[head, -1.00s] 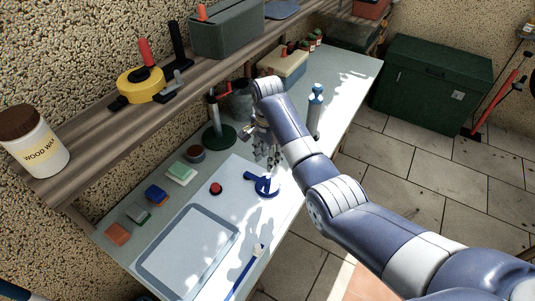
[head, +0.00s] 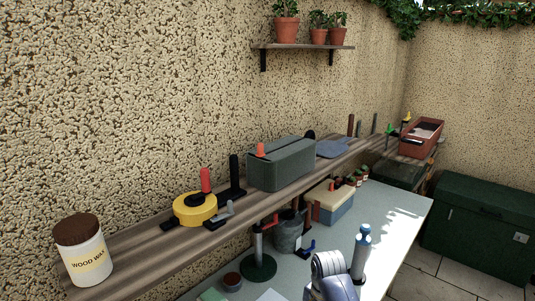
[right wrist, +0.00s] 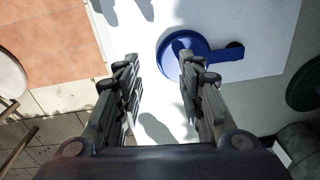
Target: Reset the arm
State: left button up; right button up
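My right gripper (right wrist: 168,95) is open in the right wrist view, with nothing between its fingers. It hangs over the pale work table (right wrist: 285,65). In the head view part of my right arm shows at the bottom edge, over the table (head: 385,226); the gripper itself is out of that picture. My left arm and gripper are in neither view.
A wall shelf (head: 140,233) carries a wood wax jar (head: 85,252), a yellow tape roll (head: 195,209) and a grey toolbox (head: 282,163). A dark green chest (head: 480,235) is at right.

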jog(key=s+f, duration=0.1)
jog(key=s, duration=0.1)
jog(key=s+d+f+n, duration=0.1)
jog(key=s, duration=0.1)
jog(key=s+d+f+n, duration=0.1)
jog(key=s+f, duration=0.1)
jog(key=shift+t, duration=0.3)
jog(key=s+d+r+n+t, duration=0.1)
jog(key=s+d+r+n, duration=0.15)
jog(key=s, duration=0.55)
jog(key=s+d+r+n+t, duration=0.1)
jog(key=s+n, duration=0.3)
jog(key=s, duration=0.5)
jog(key=s+d+r+n, duration=0.1)
jog(key=s+n, duration=0.2)
jog(key=s, duration=0.5)
notch_tip(320, 180, down, 28)
jog(key=s+g+b, duration=0.1)
jog(key=s+b, duration=0.1)
jog(key=b, duration=0.1)
jog(key=s+d+f+g+b, duration=0.1)
jog(key=s+d+f+b, duration=0.1)
jog(key=s+f, duration=1.5)
notch_tip(320, 180, down, 3)
jog(key=shift+s+d+r, duration=0.15)
jog(key=shift+d, duration=0.5)
